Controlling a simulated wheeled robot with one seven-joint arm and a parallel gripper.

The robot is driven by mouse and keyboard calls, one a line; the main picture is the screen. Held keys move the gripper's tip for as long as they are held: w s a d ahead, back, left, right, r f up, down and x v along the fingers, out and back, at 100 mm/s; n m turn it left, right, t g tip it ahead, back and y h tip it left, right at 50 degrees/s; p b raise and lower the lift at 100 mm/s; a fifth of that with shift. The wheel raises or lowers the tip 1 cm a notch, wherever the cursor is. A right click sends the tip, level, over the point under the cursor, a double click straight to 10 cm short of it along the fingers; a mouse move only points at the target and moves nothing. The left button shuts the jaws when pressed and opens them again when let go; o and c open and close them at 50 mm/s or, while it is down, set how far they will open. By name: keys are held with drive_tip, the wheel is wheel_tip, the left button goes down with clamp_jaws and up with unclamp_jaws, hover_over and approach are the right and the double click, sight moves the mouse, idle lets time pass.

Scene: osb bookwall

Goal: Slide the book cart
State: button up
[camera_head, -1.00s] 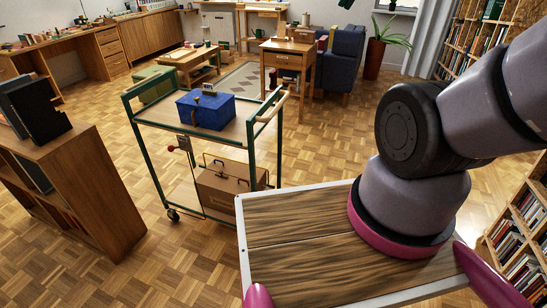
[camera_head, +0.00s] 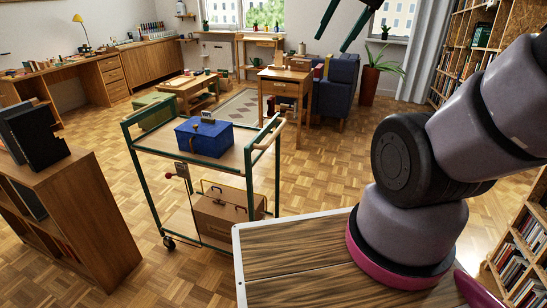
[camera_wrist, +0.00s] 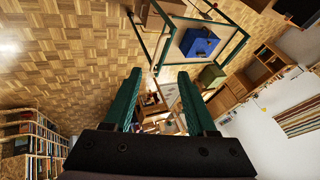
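The book cart (camera_head: 131,140) is a green metal frame with two wooden shelves, standing on the parquet left of centre in the head view. A blue box (camera_head: 204,136) sits on its top shelf and a brown case (camera_head: 228,212) on its lower shelf. A wooden push handle (camera_head: 271,131) runs along its right end. The cart also shows upside down at the top of the wrist view (camera_wrist: 230,24). My gripper (camera_head: 341,22) is up at the top of the head view, well apart from the cart. In the wrist view its two green fingers (camera_wrist: 160,85) stand apart with nothing between them.
A low wooden bookcase (camera_head: 75,215) stands left of the cart. A small wooden table (camera_head: 287,78) and a blue armchair (camera_head: 338,85) are behind it. Bookshelves (camera_head: 520,235) line the right. Parquet floor (camera_head: 325,165) is clear right of the cart.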

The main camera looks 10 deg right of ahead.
drive_tip(key=w+a+f+m+g+y, duration=0.45)
drive_tip(key=w+f+m, duration=0.35)
drive_tip(key=w+f, duration=0.25)
drive_tip(key=m+t+y, duration=0.6)
drive_tip(key=m+y, duration=0.4)
drive_tip(key=m, duration=1.1)
approach(277, 133)
drive_tip(key=s+a+r, duration=0.6)
drive_tip(key=a+r, duration=0.2)
drive_tip(key=r, duration=0.2)
drive_tip(key=w+d+f+m+t+h, duration=0.2)
drive_tip(key=f+m+t+h, duration=0.15)
drive_tip(key=f+m, duration=0.3)
drive_tip(key=w+d+f+m+t+h, duration=0.1)
drive_tip(key=d+f+m+t+h, duration=0.15)
drive_tip(key=f+m+t, duration=0.35)
drive_tip(key=shift+m+g+y, duration=0.25)
drive_tip(key=shift+m+g, duration=0.15)
drive_tip(key=shift+m, duration=0.25)
drive_tip(key=x, duration=1)
drive_tip(key=shift+w+r, duration=0.25)
drive_tip(key=shift+w, duration=0.05)
clamp_jaws()
